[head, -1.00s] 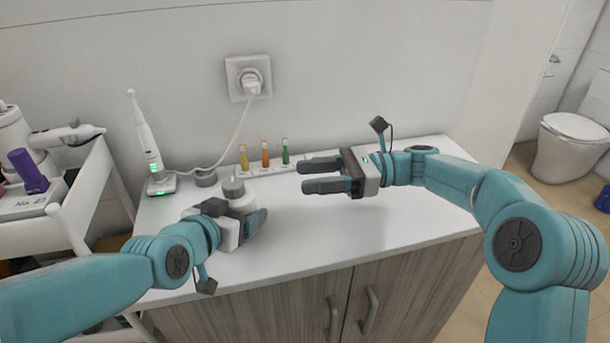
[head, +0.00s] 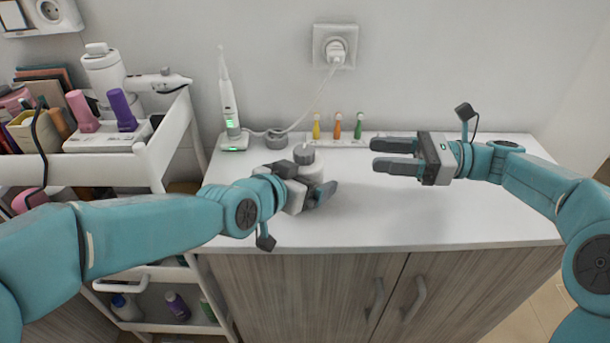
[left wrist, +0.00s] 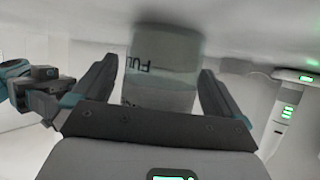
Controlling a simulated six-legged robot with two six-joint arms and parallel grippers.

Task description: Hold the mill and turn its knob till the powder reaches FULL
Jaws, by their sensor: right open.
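The mill (head: 307,168) stands on the white counter, pale with a grey round knob (head: 304,153) on top. My left gripper (head: 308,190) is closed around its body from the front left, one dark finger showing at its right. In the left wrist view, the mill's clear jar (left wrist: 160,88) sits between both fingers (left wrist: 162,95), with the letters "FUL" upside down beside a mark. A greyer band lies at the jar's upper end in that view; the exact powder level is unclear. My right gripper (head: 394,155) is open and empty, to the right of the mill, fingers pointing left.
Behind the mill are a charging toothbrush (head: 229,105), a round grey puck (head: 276,139) and a rack with small coloured bottles (head: 338,127). A cable runs to the wall socket (head: 334,47). A white cart (head: 172,135) stands left. The counter's right front (head: 440,215) is clear.

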